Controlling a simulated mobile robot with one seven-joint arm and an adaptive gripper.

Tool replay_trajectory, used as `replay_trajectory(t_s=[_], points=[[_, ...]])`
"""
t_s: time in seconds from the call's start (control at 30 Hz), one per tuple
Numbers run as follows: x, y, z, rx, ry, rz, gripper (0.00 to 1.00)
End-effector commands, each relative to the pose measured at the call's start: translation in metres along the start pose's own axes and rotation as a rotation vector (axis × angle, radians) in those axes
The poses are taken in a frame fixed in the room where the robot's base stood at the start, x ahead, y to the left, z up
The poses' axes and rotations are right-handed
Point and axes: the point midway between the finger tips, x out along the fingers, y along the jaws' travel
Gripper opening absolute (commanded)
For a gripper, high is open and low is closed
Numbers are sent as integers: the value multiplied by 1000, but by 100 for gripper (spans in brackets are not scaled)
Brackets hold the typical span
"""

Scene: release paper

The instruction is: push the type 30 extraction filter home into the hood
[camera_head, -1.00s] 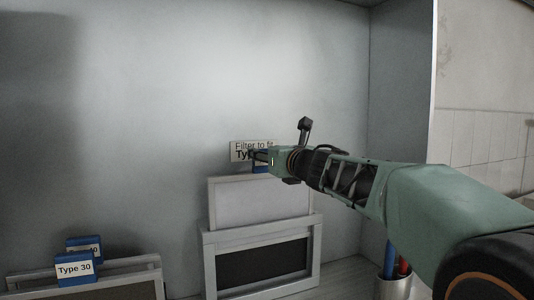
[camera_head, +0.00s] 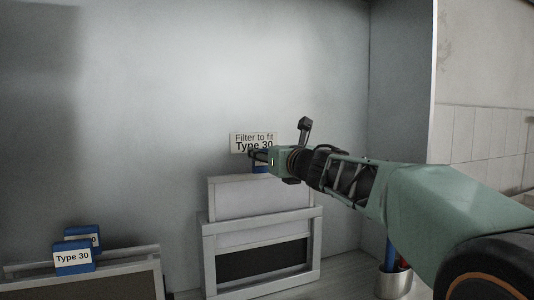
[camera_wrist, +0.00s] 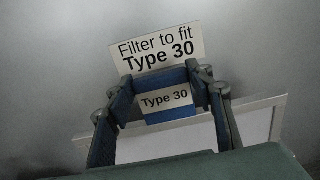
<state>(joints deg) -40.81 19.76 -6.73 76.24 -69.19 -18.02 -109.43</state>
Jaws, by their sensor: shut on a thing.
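The type 30 filter (camera_head: 258,197) is a pale framed panel standing upright, its lower part inside a grey frame (camera_head: 312,240) of the hood with a dark opening. Its upper part sticks out above the frame's top bar. My gripper (camera_head: 254,155) is shut on the blue tab at the filter's top edge. In the wrist view the blue tab (camera_wrist: 168,113), labelled "Type 30", sits between my fingers. A sign (camera_head: 253,139) reading "Filter to fit Type 30" is on the wall behind.
Another grey frame (camera_head: 130,267) stands at the lower left, with two blue tabs at its top; the front one (camera_head: 73,258) reads "Type 30". A metal cup (camera_head: 393,285) with blue and red items stands at the lower right. A side wall closes the right.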

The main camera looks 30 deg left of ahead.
Motion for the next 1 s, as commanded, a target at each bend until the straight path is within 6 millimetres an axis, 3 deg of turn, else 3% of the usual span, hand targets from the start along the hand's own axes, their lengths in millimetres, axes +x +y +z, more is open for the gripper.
replay_trajectory(t_s=[1.0], points=[[0, 0, -24, -1, -3, 0, 0]])
